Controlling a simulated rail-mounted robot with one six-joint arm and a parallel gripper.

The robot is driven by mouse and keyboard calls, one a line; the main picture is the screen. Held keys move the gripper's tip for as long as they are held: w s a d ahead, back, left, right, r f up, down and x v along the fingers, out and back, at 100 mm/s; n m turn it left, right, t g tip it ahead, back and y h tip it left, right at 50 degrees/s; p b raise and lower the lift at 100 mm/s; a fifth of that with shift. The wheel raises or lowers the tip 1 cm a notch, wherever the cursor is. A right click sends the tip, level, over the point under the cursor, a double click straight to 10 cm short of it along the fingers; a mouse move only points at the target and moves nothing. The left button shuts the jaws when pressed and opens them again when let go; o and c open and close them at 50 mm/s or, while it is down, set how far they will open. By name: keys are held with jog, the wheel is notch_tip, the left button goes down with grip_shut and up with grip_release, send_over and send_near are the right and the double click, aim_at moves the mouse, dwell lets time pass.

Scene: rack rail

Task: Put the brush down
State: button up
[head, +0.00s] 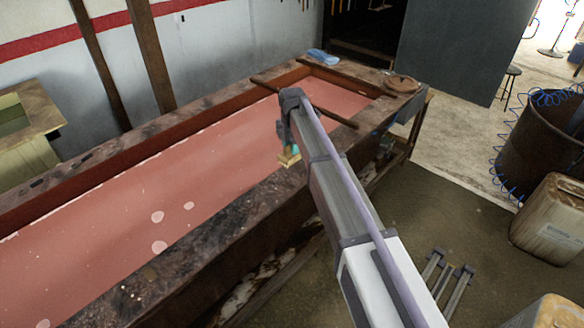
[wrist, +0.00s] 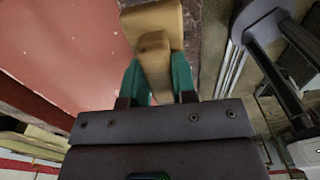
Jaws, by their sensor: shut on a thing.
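The brush (wrist: 152,45) shows in the wrist view as a tan, wooden-looking piece between two green fingertips. My gripper (wrist: 157,82) is shut on it. In the head view the brush (head: 288,158) is a small tan shape below my gripper (head: 293,147), over the near rim of the long trough (head: 225,190). The trough holds reddish liquid with a few pale spots. I cannot tell from the head view how high the brush is above the rim. My arm hides part of the rim and the trough's right end.
A wooden bar (head: 335,117) lies across the trough near its far end. A blue cloth (head: 322,57) and a round brown object (head: 402,83) lie on the far rim. A dark barrel (head: 541,145) and a dirty canister (head: 552,220) stand on the floor at right.

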aim_at(292, 162)
notch_tip(292, 162, down, 8)
jog(key=b, duration=0.5)
jog(key=shift+r+b, duration=0.2)
jog(key=shift+b, duration=0.1)
jog(key=shift+r+p, duration=0.3)
jog(key=shift+f, duration=0.25)
jog(key=o, duration=0.8)
jog(key=shift+r, duration=0.1)
jog(key=shift+o, duration=0.2)
notch_tip(292, 162, up, 13)
jog(key=p, duration=1.2)
jog(key=shift+f, duration=0.35)
